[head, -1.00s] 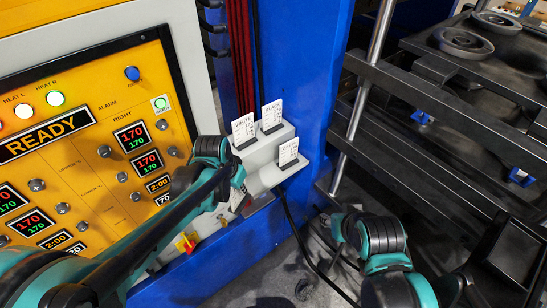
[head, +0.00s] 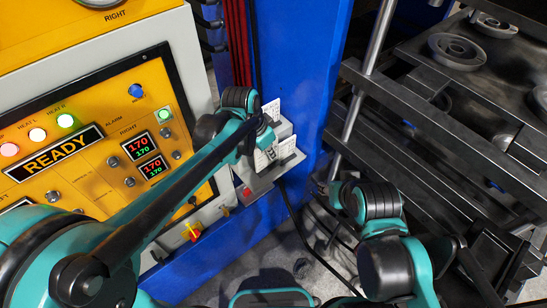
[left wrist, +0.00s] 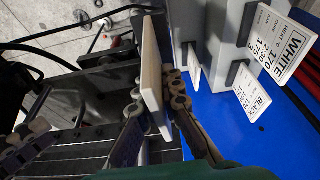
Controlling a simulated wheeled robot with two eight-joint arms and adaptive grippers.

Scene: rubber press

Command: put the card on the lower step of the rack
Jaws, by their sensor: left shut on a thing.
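My left gripper (left wrist: 158,98) is shut on a pale card (left wrist: 151,62), seen nearly edge-on in the left wrist view. In the head view this gripper (head: 262,138) is in front of the rack, and a card (head: 265,158) shows just below it. The grey rack (left wrist: 219,28) has two steps. Another card (head: 288,147), green-labelled before, stands on the lower step at the right. The held card is apart from that card (left wrist: 192,66) in the wrist view.
The rack is fixed to a blue post (head: 305,80). A yellow control panel (head: 85,125) is at the left. A dark metal press (head: 440,130) is at the right. My right arm (head: 378,225) is low beside it; its fingers are unclear. A black cable (head: 300,235) hangs below the rack.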

